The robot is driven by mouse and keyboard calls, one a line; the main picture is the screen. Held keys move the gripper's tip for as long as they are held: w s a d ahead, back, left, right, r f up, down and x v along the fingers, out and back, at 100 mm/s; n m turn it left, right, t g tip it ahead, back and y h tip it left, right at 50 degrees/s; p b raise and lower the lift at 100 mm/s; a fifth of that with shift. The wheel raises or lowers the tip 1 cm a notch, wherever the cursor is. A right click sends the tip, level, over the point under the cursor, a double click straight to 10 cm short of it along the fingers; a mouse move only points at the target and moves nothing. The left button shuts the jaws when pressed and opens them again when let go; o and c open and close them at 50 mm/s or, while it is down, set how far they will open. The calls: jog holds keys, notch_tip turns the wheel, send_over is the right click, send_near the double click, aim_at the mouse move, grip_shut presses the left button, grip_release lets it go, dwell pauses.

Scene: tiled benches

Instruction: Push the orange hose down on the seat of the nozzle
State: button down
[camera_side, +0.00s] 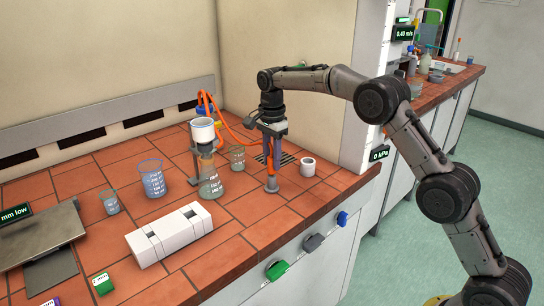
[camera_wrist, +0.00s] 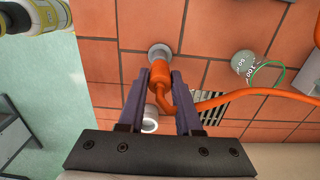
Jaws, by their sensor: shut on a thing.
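The orange hose (camera_side: 231,131) runs from the back of the bench to my gripper (camera_side: 270,152). Its end, a thick orange cuff (camera_wrist: 159,74), is between my two fingers in the wrist view, and my gripper (camera_wrist: 160,88) is shut on it. The grey nozzle (camera_side: 271,185) stands upright on the tiles directly below the cuff. In the wrist view the round grey nozzle base (camera_wrist: 160,53) shows just beyond the cuff. The cuff lines up with the nozzle, but I cannot tell whether it touches the seat.
A small white cup (camera_side: 308,167) stands right of the nozzle. A beaker (camera_side: 237,158) and a flask (camera_side: 210,186) on a stand are to the left. A white block (camera_side: 169,234) lies in front of them. A dark floor grate (camera_wrist: 212,106) is set in the tiles.

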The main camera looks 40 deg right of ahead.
jog(key=shift+f, duration=0.45)
dwell(0.3)
jog(key=c, duration=0.5)
grip_release()
jog(key=shift+r, duration=6.85)
jog(key=shift+r, duration=0.1)
